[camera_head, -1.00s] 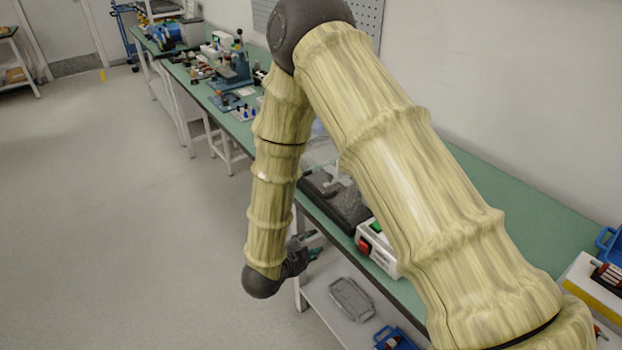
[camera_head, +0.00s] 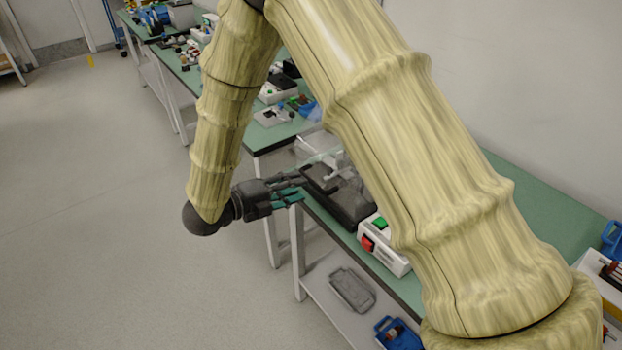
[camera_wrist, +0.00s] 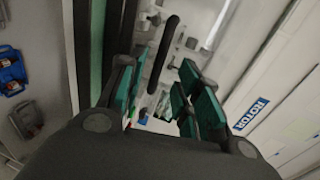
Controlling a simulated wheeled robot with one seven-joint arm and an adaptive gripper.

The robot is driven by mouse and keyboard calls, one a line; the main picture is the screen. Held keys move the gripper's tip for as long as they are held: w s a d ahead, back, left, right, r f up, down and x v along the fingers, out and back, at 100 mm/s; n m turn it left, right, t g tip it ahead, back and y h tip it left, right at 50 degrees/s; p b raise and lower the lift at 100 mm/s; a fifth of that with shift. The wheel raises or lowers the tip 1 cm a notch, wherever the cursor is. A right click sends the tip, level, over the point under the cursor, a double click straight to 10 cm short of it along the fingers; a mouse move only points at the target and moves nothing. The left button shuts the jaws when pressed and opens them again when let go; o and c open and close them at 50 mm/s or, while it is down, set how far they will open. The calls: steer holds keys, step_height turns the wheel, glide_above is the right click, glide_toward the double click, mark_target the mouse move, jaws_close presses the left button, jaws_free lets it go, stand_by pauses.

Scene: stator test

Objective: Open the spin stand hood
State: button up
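The spin stand has a black base (camera_head: 345,205) on the green bench. Its clear hood (camera_head: 318,147) is above the base, partly hidden by my arm, and I cannot tell its exact angle. My gripper (camera_head: 298,190) is just left of the stand at the bench's front edge, pointing toward it. In the wrist view my gripper (camera_wrist: 160,98) has its green-padded fingers apart with nothing held. A dark rounded bar (camera_wrist: 163,50), which looks like a handle, lies ahead between the fingers, apart from them.
A white control box (camera_head: 383,243) with green and red buttons stands right of the stand. A grey tray (camera_head: 352,289) and a blue bin (camera_head: 398,335) sit on the lower shelf. More equipment lines the bench behind. The floor at left is clear.

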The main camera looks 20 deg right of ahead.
mark_target(311, 180)
steer(key=shift+p+x, duration=0.55)
steer(key=shift+x, duration=2.5)
jaws_close()
